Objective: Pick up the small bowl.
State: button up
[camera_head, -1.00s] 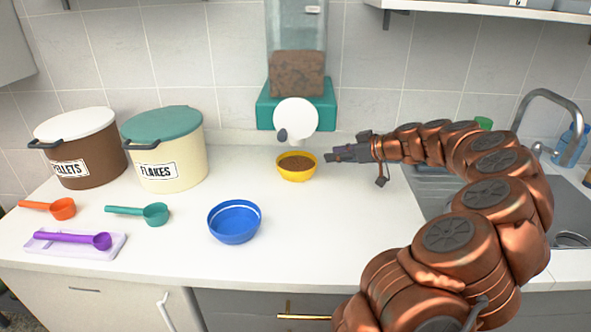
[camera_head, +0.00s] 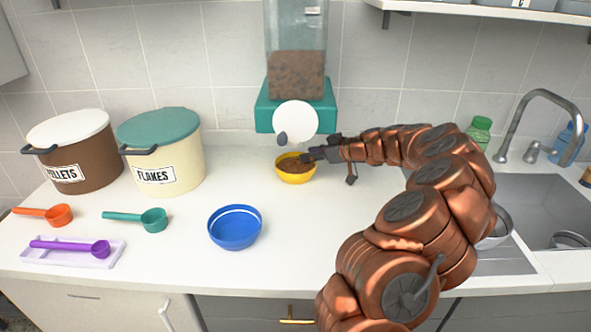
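The small yellow bowl (camera_head: 294,179) stands upright on the counter below the dispenser, with brown food in it. A larger blue bowl (camera_head: 234,234) stands empty nearer the front edge. My gripper (camera_head: 306,156) reaches in from the right, and its fingertips overlap the yellow bowl's right rim in the picture. I cannot tell whether they touch the rim or straddle it. The finger gap is too small and dark to make out.
A dispenser (camera_head: 296,78) with a white knob (camera_head: 296,122) hangs just above the yellow bowl. Lidded tubs (camera_head: 160,160) and scoops (camera_head: 152,219) are at the left. A sink (camera_head: 545,212) is at the right.

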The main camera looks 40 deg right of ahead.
grip_shut()
dwell(0.3)
dwell(0.3)
